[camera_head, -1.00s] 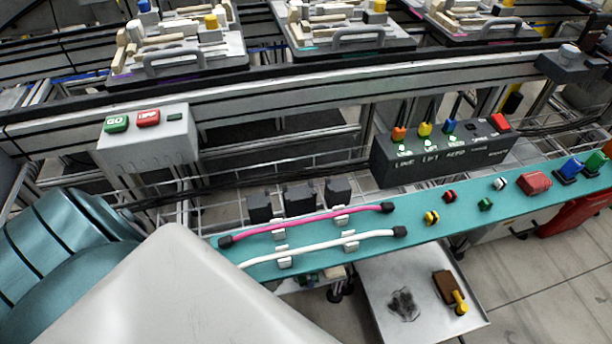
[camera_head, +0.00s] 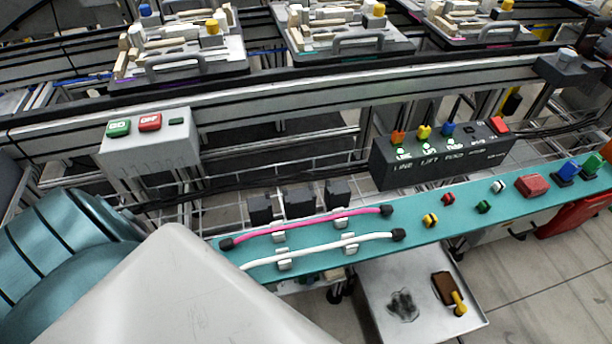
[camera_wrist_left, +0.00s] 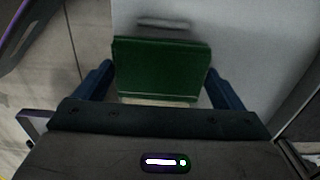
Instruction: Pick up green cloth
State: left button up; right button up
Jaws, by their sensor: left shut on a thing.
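The green cloth (camera_wrist_left: 160,72) shows in the left wrist view as a folded, dark green block with a pale lower edge. My left gripper (camera_wrist_left: 160,80) has one blue finger on each side of it and is shut on it. Below the cloth is a pale grey surface. In the head view neither the cloth nor my left gripper's fingers can be seen. My right gripper is in neither view.
In the head view, a teal shelf (camera_head: 300,255) carries pink and white cables and several coloured buttons. A metal tray (camera_head: 385,320) below it holds a dark smudge and a brown block with a yellow handle (camera_head: 459,303). A grey button box (camera_head: 150,148) and dark control box (camera_head: 440,160) stand behind.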

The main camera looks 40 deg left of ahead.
pick_arm(q)
jog(key=s+d+r, duration=0.1)
jog(key=s+d, duration=0.2)
jog(key=d, duration=0.4)
jog(key=s+d+r+p, duration=0.1)
jog(key=s+d, duration=0.2)
jog(key=d, duration=0.4)
jog(key=shift+s+d+r+p, duration=0.15)
jog(key=shift+s+d+p, duration=0.15)
jog(key=shift+s, duration=0.05)
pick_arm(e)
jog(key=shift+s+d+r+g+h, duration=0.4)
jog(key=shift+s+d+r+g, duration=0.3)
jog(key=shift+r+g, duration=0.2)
pick_arm(q)
jog(key=shift+o, duration=0.4)
